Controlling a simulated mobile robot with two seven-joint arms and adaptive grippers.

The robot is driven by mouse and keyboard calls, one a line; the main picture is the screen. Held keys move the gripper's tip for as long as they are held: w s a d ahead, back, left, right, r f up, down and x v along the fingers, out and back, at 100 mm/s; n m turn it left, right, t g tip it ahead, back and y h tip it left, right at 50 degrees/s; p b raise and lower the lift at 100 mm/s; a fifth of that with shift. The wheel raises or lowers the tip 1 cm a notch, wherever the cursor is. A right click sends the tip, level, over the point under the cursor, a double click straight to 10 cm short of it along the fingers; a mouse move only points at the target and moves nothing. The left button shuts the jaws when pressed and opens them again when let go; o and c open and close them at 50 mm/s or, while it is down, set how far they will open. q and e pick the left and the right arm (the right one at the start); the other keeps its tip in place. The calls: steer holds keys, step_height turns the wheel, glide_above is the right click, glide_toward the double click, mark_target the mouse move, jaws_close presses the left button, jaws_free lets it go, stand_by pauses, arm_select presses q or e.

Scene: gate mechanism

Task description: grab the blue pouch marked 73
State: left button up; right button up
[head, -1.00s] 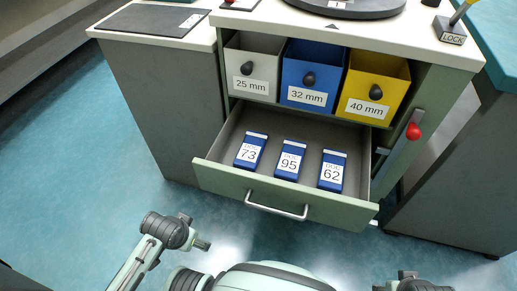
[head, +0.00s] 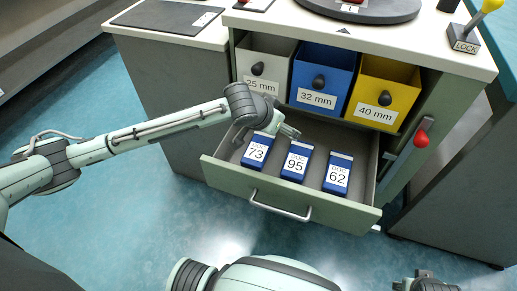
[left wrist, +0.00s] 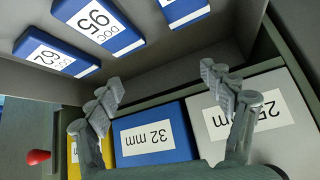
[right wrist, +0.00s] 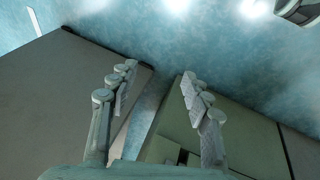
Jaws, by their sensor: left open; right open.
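The blue pouch marked 73 (head: 257,152) lies at the left end of the open drawer (head: 290,205), label up. Beside it lie the blue pouches marked 95 (head: 297,162) and 62 (head: 338,174). My left gripper (head: 270,130) is open above the drawer's back left part, close to the far end of pouch 73. In the left wrist view, the left gripper (left wrist: 160,82) has nothing between its fingers; pouch 95 (left wrist: 92,28) and pouch 62 (left wrist: 52,58) show, and pouch 73 (left wrist: 184,10) is cut off at the top. My right gripper (right wrist: 157,75) is open and empty.
White 25 mm (head: 262,62), blue 32 mm (head: 322,75) and yellow 40 mm (head: 383,90) bins stand just above the drawer's back. A red-knobbed lever (head: 421,138) is on the cabinet's right side. The right wrist view shows floor and grey-green panels.

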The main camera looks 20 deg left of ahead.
mark_target(260, 146)
arm_select(q)
steer(key=s+a+f+n+g, duration=0.1)
steer(key=s+a+f+n+g+y, duration=0.1)
steer(key=a, duration=0.1)
steer(key=s+a+f+n+g, duration=0.1)
steer(key=a, duration=0.1)
steer(key=shift+s+y, duration=0.2)
steer(key=shift+y, duration=0.2)
steer(key=shift+a+f, duration=0.2)
steer(key=shift+f, duration=0.15)
steer(key=x, duration=0.7)
steer(key=shift+w, duration=0.4)
steer(key=c, duration=1.3)
arm_select(e)
steer(key=s+a+f+y, duration=0.1)
steer(key=s+a, duration=0.2)
steer(key=a, duration=0.3)
steer(key=shift+s+f+n, duration=0.15)
steer(key=shift+s+n, duration=0.15)
steer(key=shift+s, duration=0.1)
arm_select(q)
steer(key=shift+d, duration=0.1)
arm_select(e)
steer(key=shift+a, duration=0.1)
